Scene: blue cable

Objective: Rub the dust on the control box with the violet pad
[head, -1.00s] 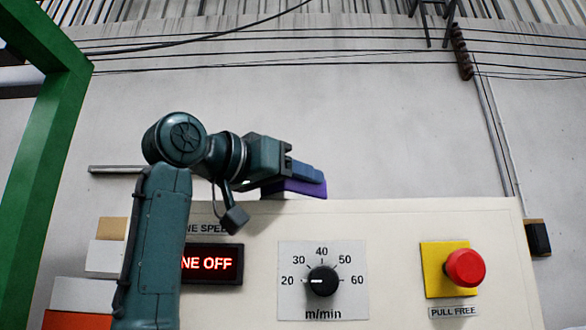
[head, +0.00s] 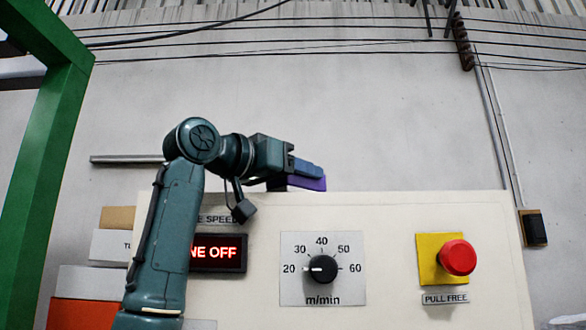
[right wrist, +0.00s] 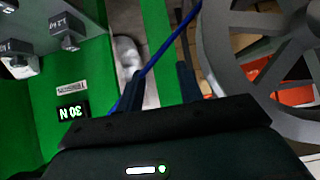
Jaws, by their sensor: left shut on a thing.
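The control box (head: 400,215) is a large cream panel in the head view with a dial, a red display and a red button. My left gripper (head: 305,170) is at the box's top edge, shut on the violet pad (head: 312,184). The pad lies flat just at the top edge; whether it touches the box's top is unclear. The top surface is seen edge-on, and I cannot make out any dust. My right gripper (right wrist: 158,80) shows in the right wrist view, its fingers apart, with a blue cable (right wrist: 150,66) running near the left finger.
A green post (head: 50,150) stands at the left, with stacked boxes (head: 92,282) near it. The red button (head: 457,257) sticks out at the right. In the right wrist view, a large grey wheel (right wrist: 222,60) is close on the right and a green panel (right wrist: 75,95) on the left.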

